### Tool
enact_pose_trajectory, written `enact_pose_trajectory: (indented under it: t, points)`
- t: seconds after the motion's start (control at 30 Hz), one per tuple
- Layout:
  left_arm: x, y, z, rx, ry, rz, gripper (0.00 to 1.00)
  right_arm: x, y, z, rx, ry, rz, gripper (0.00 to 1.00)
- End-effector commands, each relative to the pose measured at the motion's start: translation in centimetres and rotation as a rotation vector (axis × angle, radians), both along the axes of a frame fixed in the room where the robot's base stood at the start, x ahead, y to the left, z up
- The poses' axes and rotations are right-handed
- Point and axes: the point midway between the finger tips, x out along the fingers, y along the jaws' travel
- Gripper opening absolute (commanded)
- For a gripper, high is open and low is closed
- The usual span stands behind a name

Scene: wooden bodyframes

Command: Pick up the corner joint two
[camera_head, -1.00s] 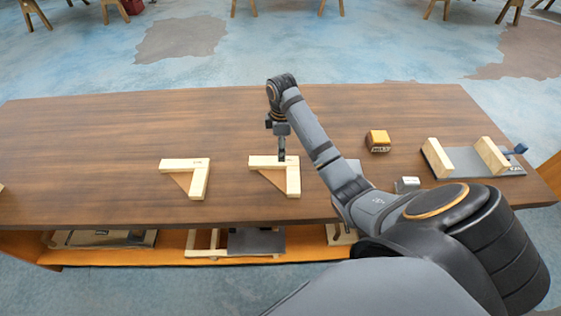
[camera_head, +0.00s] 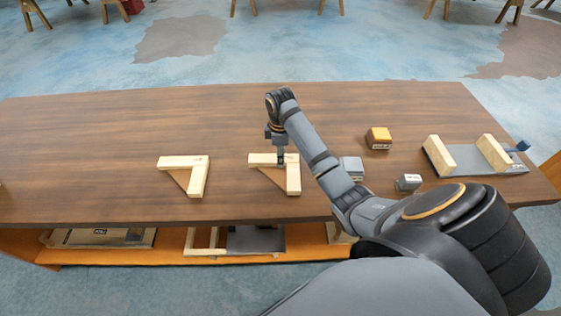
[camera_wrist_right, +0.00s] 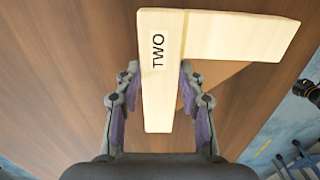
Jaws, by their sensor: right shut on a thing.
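Corner joint two is a pale wooden L-shaped piece (camera_head: 293,178) with a brown triangular brace, near the middle of the table's front part. In the right wrist view the joint (camera_wrist_right: 225,35) carries a label reading "TWO". My right gripper (camera_head: 281,162) comes down on it from above in the head view. In the right wrist view the right gripper (camera_wrist_right: 158,75) has one finger on each side of the labelled arm and is shut on it. Whether the joint is lifted off the table cannot be told. My left gripper is not in view.
A similar L-shaped wooden joint (camera_head: 197,178) lies to the left on the table (camera_head: 100,150). A yellow-topped block (camera_head: 378,138), a small grey block (camera_head: 408,182) and a grey clamp-like fixture with two wooden bars (camera_head: 465,160) are to the right. The back of the table is clear.

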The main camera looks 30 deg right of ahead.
Motion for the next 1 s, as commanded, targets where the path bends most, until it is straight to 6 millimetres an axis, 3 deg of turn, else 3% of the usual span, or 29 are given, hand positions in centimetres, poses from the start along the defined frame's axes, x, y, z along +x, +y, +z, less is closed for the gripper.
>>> enact_pose_trajectory:
  t: [0.3,0.5,0.8,1.0]
  points:
    - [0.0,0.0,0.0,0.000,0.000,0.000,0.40,0.1,0.0,0.4,-0.001,-0.002,0.000,0.00]
    - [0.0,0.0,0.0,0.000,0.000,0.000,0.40,0.1,-0.1,3.2,-0.003,-0.006,-0.001,0.00]
    - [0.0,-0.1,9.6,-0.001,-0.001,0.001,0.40,-4.7,1.5,10.5,-0.001,0.002,0.001,0.00]
    - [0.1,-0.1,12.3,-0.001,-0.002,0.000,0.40,-9.9,3.1,12.1,-0.001,0.003,0.003,0.00]
